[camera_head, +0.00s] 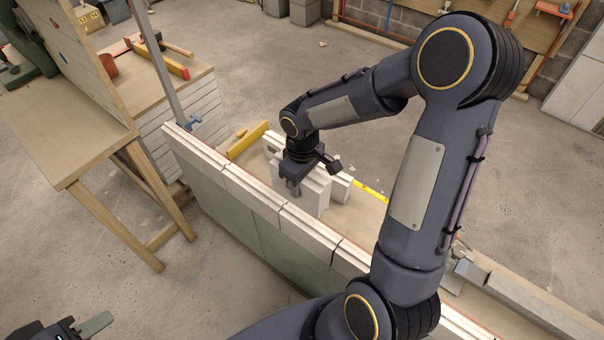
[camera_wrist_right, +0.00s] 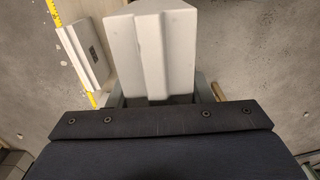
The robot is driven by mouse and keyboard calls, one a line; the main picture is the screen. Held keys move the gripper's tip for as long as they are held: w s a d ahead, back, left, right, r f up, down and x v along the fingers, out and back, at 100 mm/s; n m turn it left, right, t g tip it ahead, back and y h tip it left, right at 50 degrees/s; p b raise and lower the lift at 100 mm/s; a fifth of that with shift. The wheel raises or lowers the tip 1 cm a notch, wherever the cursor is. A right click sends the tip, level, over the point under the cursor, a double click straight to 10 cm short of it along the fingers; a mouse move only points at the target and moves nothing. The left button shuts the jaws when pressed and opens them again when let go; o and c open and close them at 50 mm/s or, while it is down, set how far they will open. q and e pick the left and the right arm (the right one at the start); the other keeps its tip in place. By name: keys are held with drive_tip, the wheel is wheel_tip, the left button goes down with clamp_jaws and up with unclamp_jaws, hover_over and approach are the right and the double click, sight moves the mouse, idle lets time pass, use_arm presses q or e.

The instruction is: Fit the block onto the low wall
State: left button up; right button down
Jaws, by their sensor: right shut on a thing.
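The low wall (camera_head: 235,215) runs diagonally across the head view, with green-grey sides and a row of pale coping blocks (camera_head: 255,195) on top. My right gripper (camera_head: 293,190) points down and is shut on a white block (camera_head: 313,193), just behind the wall's top edge in the picture. I cannot tell whether the block touches the wall. In the right wrist view the block (camera_wrist_right: 150,45) shows a stepped profile between the two fingers. My left gripper (camera_head: 95,325) is only partly in view at the bottom left corner, and its opening cannot be judged.
Behind the wall is a wooden bench top (camera_head: 350,205) with a yellow tape (camera_head: 372,192) and a yellow level (camera_head: 247,140). Another white block (camera_wrist_right: 75,40) lies beside the tape. A wooden table (camera_head: 75,150) stands left. A metal post (camera_head: 150,60) rises near the wall's far end.

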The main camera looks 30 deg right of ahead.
drive_tip(key=shift+a+f, duration=0.1)
drive_tip(key=shift+f, duration=0.25)
drive_tip(key=shift+f+b, duration=3.55)
drive_tip(key=shift+f, duration=0.55)
drive_tip(key=shift+f+b, duration=0.4)
drive_tip(key=shift+f, duration=0.05)
drive_tip(key=c, duration=0.6)
unclamp_jaws()
drive_tip(key=shift+c, duration=0.2)
wheel_tip(320, 180, up, 8)
drive_tip(key=shift+f+p, duration=0.1)
drive_tip(key=shift+p, duration=0.65)
